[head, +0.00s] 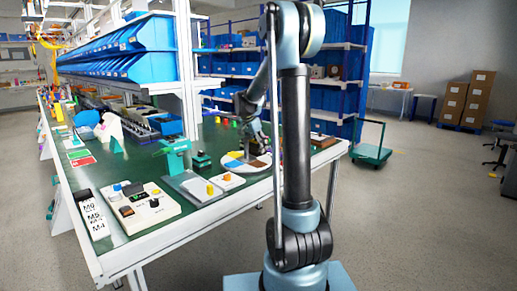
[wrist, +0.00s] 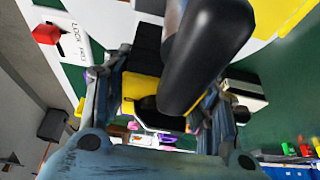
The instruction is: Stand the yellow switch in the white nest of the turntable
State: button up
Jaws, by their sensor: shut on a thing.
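My gripper (wrist: 160,100) is shut on the yellow switch (wrist: 140,88), which shows as yellow and black surfaces between the fingers in the wrist view. A large black rounded cylinder in front hides part of it, so its tilt and lower end are unclear. In the head view my gripper (head: 246,149) is low over the far right part of the bench, at the round turntable (head: 233,164), which has white, blue and brown areas.
The green bench (head: 150,226) holds a control box (head: 142,207), a green stand (head: 174,154) and a grey plate with a yellow piece (head: 210,190) left of the turntable. Shelves with blue bins stand behind.

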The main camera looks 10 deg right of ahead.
jog(key=shift+f, duration=0.25)
jog(key=o, duration=1.2)
jog(key=v, duration=1.2)
jog(key=s+d+f+n+y, duration=0.1)
jog(key=s+d+f+n, duration=0.15)
jog(key=s, duration=0.95)
jog(key=s+f+n+y, duration=0.1)
jog(key=s+f+n, duration=0.1)
jog(key=s+f, duration=0.4)
jog(key=s+d+f+n, duration=0.1)
jog(key=s+f+n, duration=0.2)
jog(key=s, duration=1)
jog(key=s+f+n+y, duration=0.1)
jog(key=s+f+n, duration=0.2)
jog(key=s+f, duration=0.5)
jog(key=shift+s+d+f+g+y, duration=0.3)
jog(key=shift+s+d+f, duration=0.05)
jog(key=shift+s, duration=0.85)
